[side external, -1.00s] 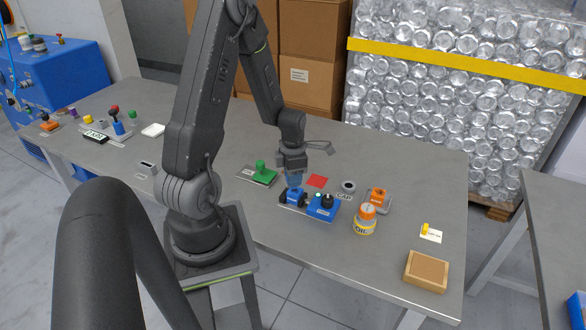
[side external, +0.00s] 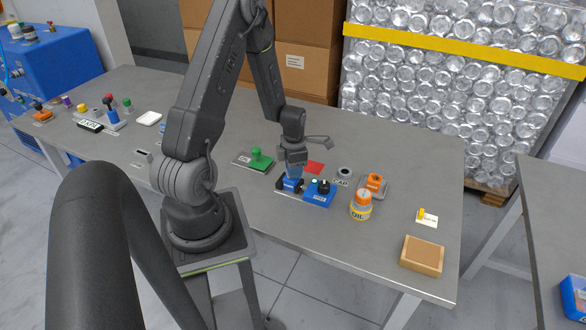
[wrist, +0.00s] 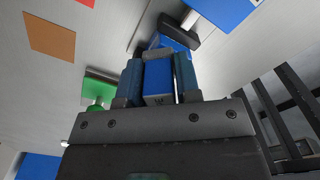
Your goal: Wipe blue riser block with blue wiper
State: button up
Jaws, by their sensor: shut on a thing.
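My gripper (side external: 292,173) points down over the blue block with black sides (side external: 289,186). In the wrist view, my gripper (wrist: 158,78) is shut on a blue piece marked W (wrist: 158,86), which looks like the blue wiper. Just beyond its tip is a blue face (wrist: 172,41) with black parts beside it; I cannot tell whether they touch. I cannot tell for sure which blue thing is the riser block. A small blue patch (side external: 163,127) is mostly hidden behind my arm in the side view.
A blue control box with a black knob (side external: 320,194) stands just right of my gripper.

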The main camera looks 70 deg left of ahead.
jog(key=shift+s+d+r, duration=0.1)
jog(key=shift+s+d, duration=1)
notch_tip(320, 180, up, 8)
